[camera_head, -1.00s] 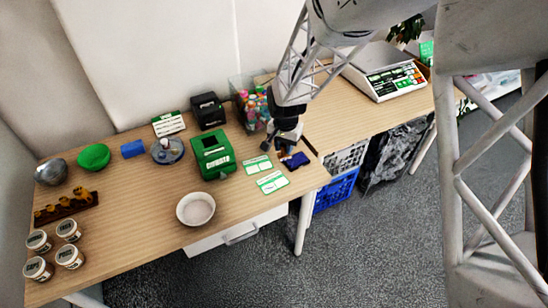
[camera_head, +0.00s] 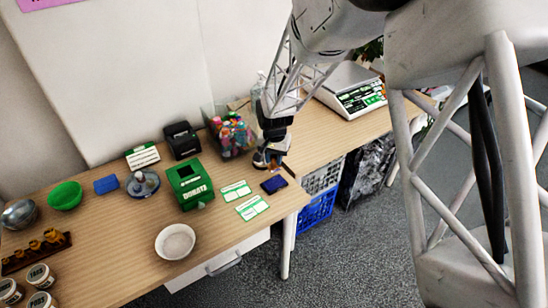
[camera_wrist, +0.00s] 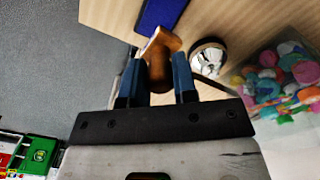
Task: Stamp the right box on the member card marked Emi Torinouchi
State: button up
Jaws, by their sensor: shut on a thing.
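My gripper (camera_head: 270,163) is low over the desk's right end, by the blue ink pad (camera_head: 273,184). In the wrist view, its two blue fingers (camera_wrist: 159,62) are shut on a wooden-handled stamp (camera_wrist: 161,42). The pad (camera_wrist: 161,12) lies just beyond the stamp there; whether they touch I cannot tell. Two green-and-white member cards lie left of the pad: a farther one (camera_head: 236,190) and a nearer one (camera_head: 252,207). Their names are too small to read. The stamp's face is hidden.
A green donation box (camera_head: 190,185) stands left of the cards, with a white bowl (camera_head: 175,242) in front. A clear bin of colourful items (camera_head: 231,130) is behind my gripper; it also shows in the wrist view (camera_wrist: 280,85). A round black-and-white object (camera_wrist: 207,58) stands close to the stamp.

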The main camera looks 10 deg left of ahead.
aim_at(274, 169)
jog(key=shift+f, duration=2.85)
jog(key=shift+f, duration=0.65)
dwell(0.9)
jog(key=shift+r, duration=3.6)
jog(key=shift+s, duration=0.1)
jog(key=s+a+f, duration=0.1)
jog(key=s+a, duration=0.1)
jog(key=s, duration=0.8)
jog(key=shift+s+a+f, duration=0.15)
jog(key=shift+a+f, duration=0.1)
jog(key=shift+a, duration=0.05)
jog(key=shift+f, duration=0.1)
